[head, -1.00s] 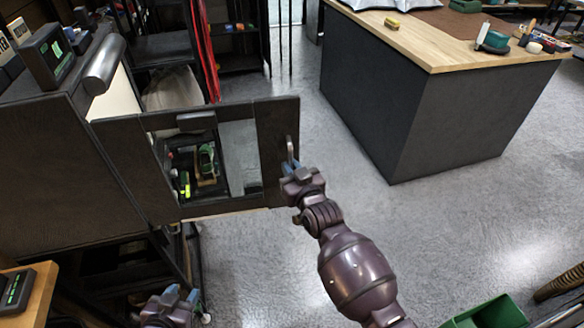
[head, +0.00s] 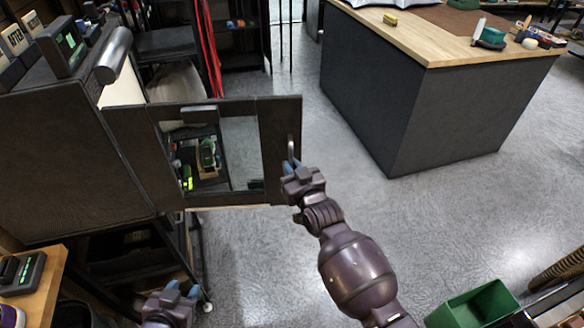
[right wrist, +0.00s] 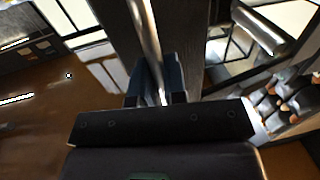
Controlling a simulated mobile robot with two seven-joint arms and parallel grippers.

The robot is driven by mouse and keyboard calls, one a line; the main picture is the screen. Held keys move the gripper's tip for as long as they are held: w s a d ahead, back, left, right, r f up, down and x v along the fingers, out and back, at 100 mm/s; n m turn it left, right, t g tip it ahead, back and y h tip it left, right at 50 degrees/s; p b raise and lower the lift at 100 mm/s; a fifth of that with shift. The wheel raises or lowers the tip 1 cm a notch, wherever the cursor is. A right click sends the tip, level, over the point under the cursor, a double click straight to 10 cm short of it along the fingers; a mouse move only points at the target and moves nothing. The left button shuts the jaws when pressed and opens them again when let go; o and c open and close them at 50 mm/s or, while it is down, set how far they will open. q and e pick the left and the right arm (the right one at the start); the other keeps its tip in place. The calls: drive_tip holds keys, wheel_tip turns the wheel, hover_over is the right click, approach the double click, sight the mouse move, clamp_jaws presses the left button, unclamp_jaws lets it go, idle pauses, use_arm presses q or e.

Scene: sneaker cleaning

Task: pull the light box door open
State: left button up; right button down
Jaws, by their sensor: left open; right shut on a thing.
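The light box (head: 50,150) stands at the left in the head view. Its dark-framed door (head: 128,150), with a glass pane, stands swung out from the box toward the right. A metal handle (head: 291,148) is at the door's right edge. My right gripper (head: 289,168) is shut on this handle. The right wrist view shows the handle bar (right wrist: 150,45) running down between the blue fingers (right wrist: 156,84). My left gripper (head: 182,290) is open and empty, low in the head view below the door, apart from it.
A dark workbench with a wooden top (head: 440,45) stands at the back right. A green bin (head: 478,305) is on the floor at lower right. A small wooden table (head: 35,285) is at lower left. The grey floor (head: 260,260) between is clear.

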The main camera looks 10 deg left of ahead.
drive_tip(key=c, duration=1.2)
unclamp_jaws()
drive_tip(key=shift+a+r, duration=0.1)
drive_tip(key=shift+a, duration=0.15)
drive_tip(key=shift+d, duration=0.1)
drive_tip(key=v, duration=1)
drive_tip(key=shift+s+d, duration=0.2)
drive_tip(key=shift+s, duration=0.15)
